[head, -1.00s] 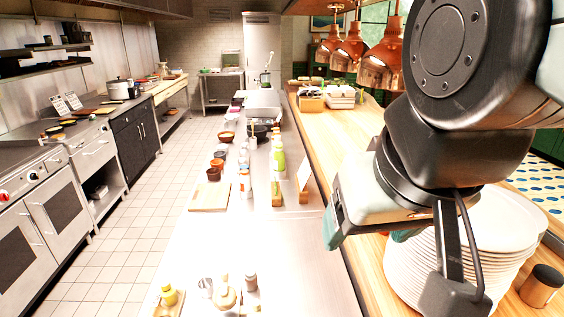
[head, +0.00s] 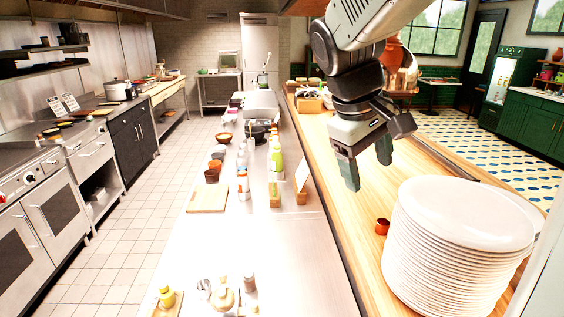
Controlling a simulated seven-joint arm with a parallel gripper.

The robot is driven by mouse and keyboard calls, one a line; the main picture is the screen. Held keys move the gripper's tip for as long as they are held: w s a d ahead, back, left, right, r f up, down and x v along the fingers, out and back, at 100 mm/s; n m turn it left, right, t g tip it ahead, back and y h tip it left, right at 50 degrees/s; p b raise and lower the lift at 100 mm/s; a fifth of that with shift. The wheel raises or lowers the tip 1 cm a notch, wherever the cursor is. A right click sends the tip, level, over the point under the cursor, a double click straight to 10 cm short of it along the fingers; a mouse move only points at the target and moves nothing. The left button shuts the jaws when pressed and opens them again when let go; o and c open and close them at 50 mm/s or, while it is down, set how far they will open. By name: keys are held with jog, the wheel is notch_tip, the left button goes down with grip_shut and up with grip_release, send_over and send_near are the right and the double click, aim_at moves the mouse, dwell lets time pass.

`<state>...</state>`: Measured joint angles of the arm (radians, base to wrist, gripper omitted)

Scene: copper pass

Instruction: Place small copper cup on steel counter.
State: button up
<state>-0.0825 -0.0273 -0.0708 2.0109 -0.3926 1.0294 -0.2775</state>
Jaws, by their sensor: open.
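A small copper cup (head: 382,226) stands on the wooden pass shelf, just left of a tall stack of white plates. My gripper (head: 367,168) is above the wooden shelf, up and behind the cup in the head view. Its two fingers point down and are spread apart with nothing between them. The steel counter (head: 270,262) runs along the left side of the wooden shelf, with a wide bare stretch in its near part.
The plate stack (head: 455,250) stands close to the cup's right. Bottles (head: 277,160), a wooden board (head: 207,199) and small bowls stand farther along the counter. Several bottles (head: 223,296) stand at its near left. Copper heat lamps (head: 398,65) hang behind my arm.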

aim_at(382, 227)
jog(key=w+d+f+n+h, duration=0.3)
jog(key=w+f+n, duration=0.1)
jog(key=w+f, duration=0.3)
jog(key=w+d+f+n+g+h, duration=0.1)
jog(key=w+d+f+n+h, duration=0.2)
jog(key=w+f, duration=0.5)
jog(key=w+d+f+n+g+h, duration=0.1)
jog(key=w+d+f+n+h, duration=0.1)
jog(key=w+f, duration=0.5)
jog(key=shift+w+d+f+n+h, duration=0.2)
jog(key=shift+f+n, duration=0.25)
jog(key=shift+f, duration=0.65)
jog(key=shift+s+d+f+n+h, duration=0.1)
jog(key=shift+f+n+h, duration=0.3)
jog(key=shift+f, duration=0.75)
jog(key=shift+w+d+f+n+h, duration=0.15)
jog(key=shift+f+n, duration=0.3)
jog(key=shift+f, duration=0.65)
jog(key=x, duration=1)
jog(key=shift+s+d+f, duration=0.15)
jog(key=shift+s+d, duration=0.05)
jog(key=shift+d, duration=0.1)
jog(key=c, duration=1.1)
